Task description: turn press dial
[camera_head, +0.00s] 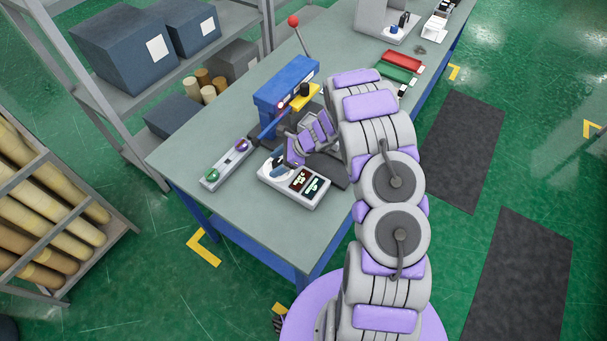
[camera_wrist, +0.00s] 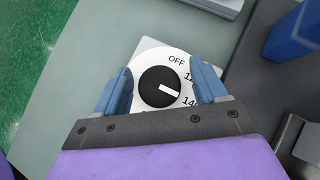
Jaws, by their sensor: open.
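The press dial is a black round knob (camera_wrist: 158,88) with a white pointer bar, set on a white disc (camera_wrist: 150,62) marked OFF, a partly hidden number starting with 12, and 140. The pointer aims right and slightly down, between the 12-something and 140 marks. My gripper (camera_wrist: 162,88) is open, with one blue finger on each side of the knob and a visible gap to it. In the head view, my gripper (camera_head: 279,163) is over the left end of the white control box (camera_head: 292,196), which has two small displays.
The blue press (camera_head: 284,84) with a red-ball lever (camera_head: 293,21) stands just behind my gripper. A grey strip with green and purple buttons (camera_head: 226,165) lies left of the box. Red (camera_head: 401,60) and green trays sit further back.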

